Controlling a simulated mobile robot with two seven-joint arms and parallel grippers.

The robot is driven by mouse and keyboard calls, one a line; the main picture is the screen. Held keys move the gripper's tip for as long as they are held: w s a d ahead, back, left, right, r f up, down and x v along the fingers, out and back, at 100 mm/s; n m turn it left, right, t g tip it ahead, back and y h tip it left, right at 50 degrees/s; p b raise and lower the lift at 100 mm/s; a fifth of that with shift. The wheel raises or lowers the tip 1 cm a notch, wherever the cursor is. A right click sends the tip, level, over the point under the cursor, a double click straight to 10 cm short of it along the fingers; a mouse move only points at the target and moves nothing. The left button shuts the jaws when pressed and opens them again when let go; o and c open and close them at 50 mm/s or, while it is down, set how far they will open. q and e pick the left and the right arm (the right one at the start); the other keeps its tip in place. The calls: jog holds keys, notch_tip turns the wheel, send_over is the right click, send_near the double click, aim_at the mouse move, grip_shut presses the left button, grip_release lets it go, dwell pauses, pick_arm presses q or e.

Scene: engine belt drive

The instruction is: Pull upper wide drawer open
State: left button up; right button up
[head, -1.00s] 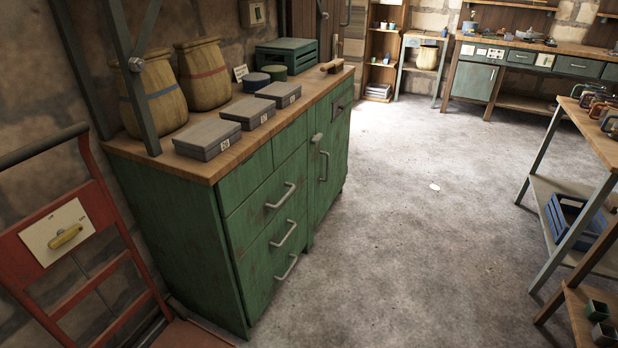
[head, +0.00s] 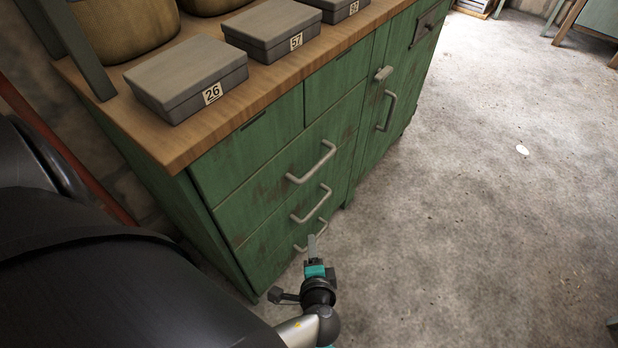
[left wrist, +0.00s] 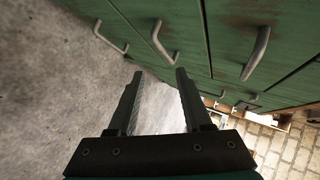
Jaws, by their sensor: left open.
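The upper wide drawer (head: 270,170) is in the green cabinet, below two narrow drawer fronts, and is shut. Its grey bar handle (head: 312,163) is bare; in the left wrist view this handle (left wrist: 257,52) is at the upper right, appearing beyond the fingertips. My left gripper (head: 312,246) is open and empty, low in front of the cabinet, near the lowest handle in the picture. In the left wrist view its two fingers (left wrist: 158,75) stand apart with nothing between them. Whether it touches the lowest handle cannot be told. My right gripper is not in view.
Two more wide drawers with a middle handle (head: 312,204) and a partly covered lowest handle (head: 300,247) lie below. A door handle (head: 387,110) is to the right. Grey boxes (head: 185,75) stand on the wooden top (head: 150,130).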

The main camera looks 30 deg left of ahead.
pick_arm(q)
jog(key=w+r+t+y+b, duration=0.1)
jog(key=w+r+t+y, duration=0.1)
jog(key=w+r, duration=0.35)
jog(key=n+t+y, duration=0.1)
jog(key=y, duration=0.1)
send_near(318, 169)
jog(key=b+x, duration=0.4)
jog(key=x, duration=0.6)
jog(key=shift+w+a+f, duration=0.1)
jog(key=shift+w+a, duration=0.05)
jog(key=shift+w, duration=0.1)
jog(key=shift+w+a, duration=0.25)
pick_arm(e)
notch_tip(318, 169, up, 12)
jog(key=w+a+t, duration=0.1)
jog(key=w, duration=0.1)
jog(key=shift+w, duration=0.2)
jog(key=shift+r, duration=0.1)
pick_arm(q)
grip_shut()
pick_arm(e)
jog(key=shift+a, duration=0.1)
